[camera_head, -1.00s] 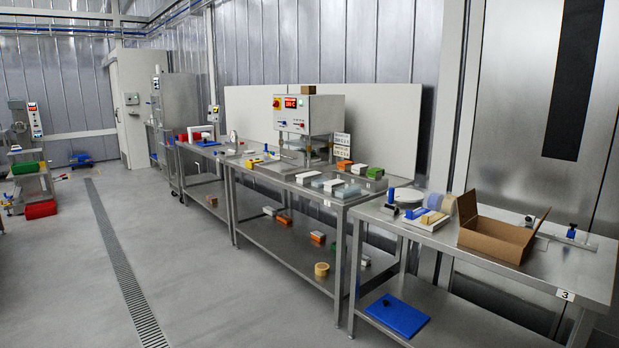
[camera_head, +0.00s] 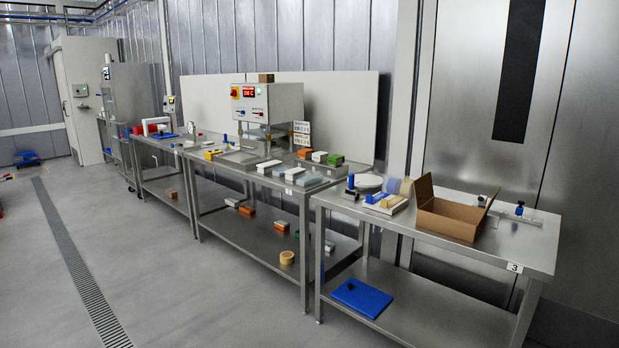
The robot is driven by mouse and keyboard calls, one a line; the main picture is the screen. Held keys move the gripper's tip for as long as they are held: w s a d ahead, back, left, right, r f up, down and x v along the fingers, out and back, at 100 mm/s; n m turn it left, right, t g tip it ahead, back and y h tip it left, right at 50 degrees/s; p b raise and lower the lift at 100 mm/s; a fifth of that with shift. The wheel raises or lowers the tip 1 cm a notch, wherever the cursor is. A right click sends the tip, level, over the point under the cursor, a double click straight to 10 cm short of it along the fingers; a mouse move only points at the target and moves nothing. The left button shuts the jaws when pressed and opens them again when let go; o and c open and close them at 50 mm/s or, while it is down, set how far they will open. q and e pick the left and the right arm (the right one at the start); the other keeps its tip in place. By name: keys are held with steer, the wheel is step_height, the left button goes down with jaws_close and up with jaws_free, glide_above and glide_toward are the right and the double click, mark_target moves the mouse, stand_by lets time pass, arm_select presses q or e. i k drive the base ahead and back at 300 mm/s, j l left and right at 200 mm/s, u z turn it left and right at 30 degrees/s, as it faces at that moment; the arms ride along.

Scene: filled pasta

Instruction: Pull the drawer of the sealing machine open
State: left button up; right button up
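The sealing machine (camera_head: 272,103) stands on the middle steel table (camera_head: 300,188). It is a pale metal box with a red lit display, a yellow and red switch and small knobs, raised on posts. A flat metal part (camera_head: 238,156) with a bluish-white upright handle lies at its lower left; I cannot tell whether this is the drawer or how far out it stands. Neither of my grippers is in view.
Trays and several coloured packs (camera_head: 322,157) lie right of the machine. An open cardboard box (camera_head: 452,215) stands on the right table, above a blue board (camera_head: 362,297) on its lower shelf. The floor (camera_head: 150,240) left of the tables is clear, with a drain grate (camera_head: 75,260).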

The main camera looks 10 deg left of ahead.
mark_target(260, 145)
steer(key=i+j+u, duration=0.1)
steer(key=i+u, duration=0.2)
steer(key=i, duration=0.4)
steer(key=i+l+u, duration=0.1)
steer(key=i+u, duration=0.15)
steer(key=i, duration=0.4)
steer(key=i+j+u, duration=0.1)
steer(key=i+u, duration=0.15)
steer(key=i, duration=0.9)
steer(key=i+l+u, duration=0.1)
steer(key=i+u, duration=0.2)
steer(key=i, duration=0.85)
